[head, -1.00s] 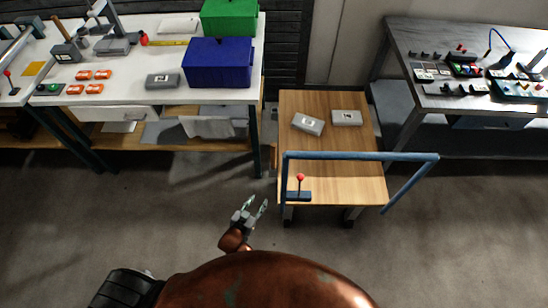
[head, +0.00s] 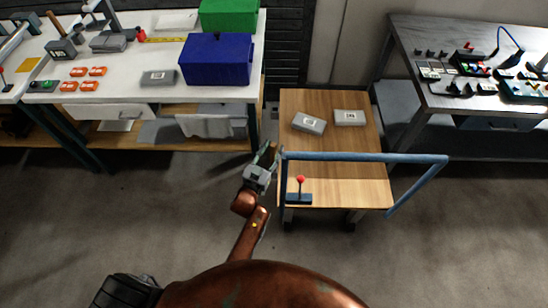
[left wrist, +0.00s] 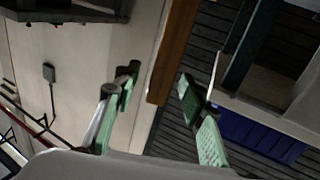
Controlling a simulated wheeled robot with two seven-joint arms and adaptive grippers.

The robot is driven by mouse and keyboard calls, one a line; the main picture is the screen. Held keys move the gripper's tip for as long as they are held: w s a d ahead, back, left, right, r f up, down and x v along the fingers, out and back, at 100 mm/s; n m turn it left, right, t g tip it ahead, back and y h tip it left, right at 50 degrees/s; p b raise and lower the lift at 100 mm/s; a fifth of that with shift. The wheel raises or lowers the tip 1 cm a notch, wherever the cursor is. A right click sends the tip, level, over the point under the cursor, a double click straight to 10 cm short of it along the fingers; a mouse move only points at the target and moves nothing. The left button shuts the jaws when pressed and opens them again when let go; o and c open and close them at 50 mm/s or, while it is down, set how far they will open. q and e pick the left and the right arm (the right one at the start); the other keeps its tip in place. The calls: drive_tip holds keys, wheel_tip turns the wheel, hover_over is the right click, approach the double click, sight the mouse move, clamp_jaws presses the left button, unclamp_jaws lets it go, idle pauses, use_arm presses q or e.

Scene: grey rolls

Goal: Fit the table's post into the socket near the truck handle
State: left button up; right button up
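A short post with a red ball on top (head: 300,182) stands upright on a small blue base (head: 299,198). It is at the front left of the wooden truck deck (head: 340,185), beside the truck's blue handle (head: 365,157). I cannot make out an empty socket. My left gripper (head: 269,154) is open and empty at the deck's left side, close to the handle's left corner. In the left wrist view its green-padded fingers (left wrist: 159,82) are apart, with a brown wooden edge beyond. My right gripper is out of view.
Two grey boxes (head: 308,123) (head: 349,117) lie on the deck's back half. A white table (head: 130,60) at left holds blue (head: 217,60) and green (head: 228,14) bins and orange parts. A grey bench (head: 425,100) stands at right. The deck's middle is clear.

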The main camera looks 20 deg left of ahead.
use_arm(q)
drive_tip(key=shift+w, duration=0.3)
drive_tip(key=shift+c, duration=0.2)
clamp_jaws()
